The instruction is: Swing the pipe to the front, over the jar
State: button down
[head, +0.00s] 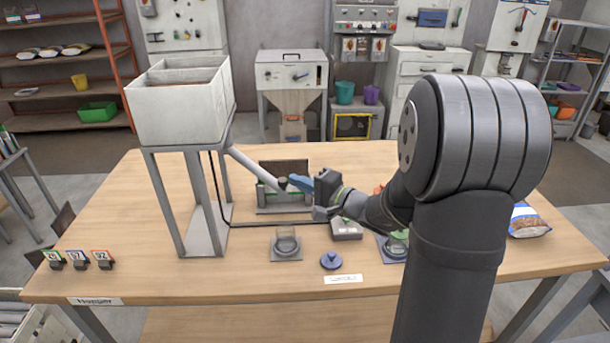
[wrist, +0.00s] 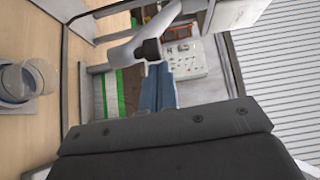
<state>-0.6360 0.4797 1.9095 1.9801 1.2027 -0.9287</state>
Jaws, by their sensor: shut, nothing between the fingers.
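The white pipe (head: 252,167) slopes down to the right from under the hopper (head: 180,105). Its dark end (head: 282,184) hangs near the green-edged stand, behind the jar. The pipe also crosses the upper part of the wrist view (wrist: 135,47). The clear jar (head: 286,245) stands on a grey square base in front of the pipe end; clear glass shows at the left of the wrist view (wrist: 38,78). My gripper (head: 293,181) is shut and empty, its blue fingers beside the dark pipe end. I cannot tell whether they touch it.
A blue lid (head: 330,261) lies right of the jar. A grey control box (head: 346,229) with a dark cable stands behind it. A second station with a green ring (head: 396,246) sits beside my arm. The left front table is mostly clear, with small numbered blocks (head: 78,261).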

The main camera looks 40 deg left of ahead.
jog(key=shift+s+d, duration=0.1)
jog(key=shift+s, duration=0.3)
jog(key=shift+w, duration=0.1)
jog(key=w+d, duration=0.3)
jog(key=d, duration=0.8)
jog(key=shift+w+d+r, duration=0.15)
jog(key=shift+w+d, duration=0.05)
jog(key=s+a, duration=0.3)
jog(key=a, duration=0.8)
jog(key=shift+s+a, duration=0.15)
jog(key=shift+a, duration=0.05)
